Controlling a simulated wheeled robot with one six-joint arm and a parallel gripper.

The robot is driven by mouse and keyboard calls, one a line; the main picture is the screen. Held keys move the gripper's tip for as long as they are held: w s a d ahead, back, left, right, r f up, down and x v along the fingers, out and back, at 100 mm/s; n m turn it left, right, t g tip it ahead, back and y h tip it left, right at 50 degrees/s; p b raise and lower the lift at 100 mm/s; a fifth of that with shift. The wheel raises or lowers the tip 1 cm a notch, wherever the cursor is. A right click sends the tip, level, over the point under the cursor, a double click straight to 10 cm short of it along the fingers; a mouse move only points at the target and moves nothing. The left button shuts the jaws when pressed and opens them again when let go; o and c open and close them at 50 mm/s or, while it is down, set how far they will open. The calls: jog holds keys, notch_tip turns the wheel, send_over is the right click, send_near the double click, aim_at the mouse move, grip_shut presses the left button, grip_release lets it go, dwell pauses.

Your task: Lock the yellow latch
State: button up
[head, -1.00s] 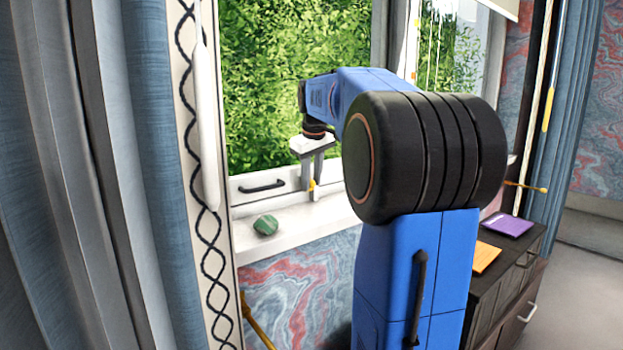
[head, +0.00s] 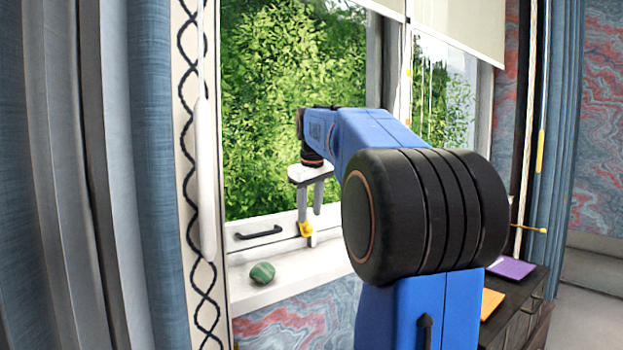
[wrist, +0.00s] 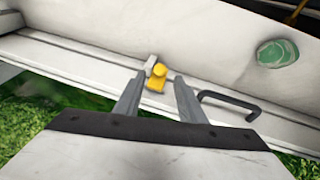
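The yellow latch (head: 306,229) sits on the lower window frame, to the right of the black handle. In the wrist view the latch (wrist: 156,77) shows whole, with a rounded knob and a short plate, next to a small pale block (wrist: 150,63). In the wrist view my gripper (wrist: 159,77) is open, and the latch appears between and just past the two fingertips. I cannot tell whether the fingers touch it. Nothing is held.
The black handle (head: 258,232) is on the window frame close to the fingers. A green stone-like object (head: 262,273) lies on the white sill (head: 290,270). A dark cabinet (head: 520,300) with a purple item (head: 511,267) and an orange item (head: 491,303) stands right.

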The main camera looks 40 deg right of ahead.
jog(key=v, duration=1.2)
jog(key=n+g+h, duration=0.2)
jog(key=h, duration=0.2)
send_near(307, 227)
jog(key=x, duration=0.8)
jog(key=shift+s+d+f, duration=0.1)
jog(key=shift+d+f, duration=0.05)
jog(key=shift+f, duration=0.1)
dwell(0.3)
jog(key=c, duration=0.7)
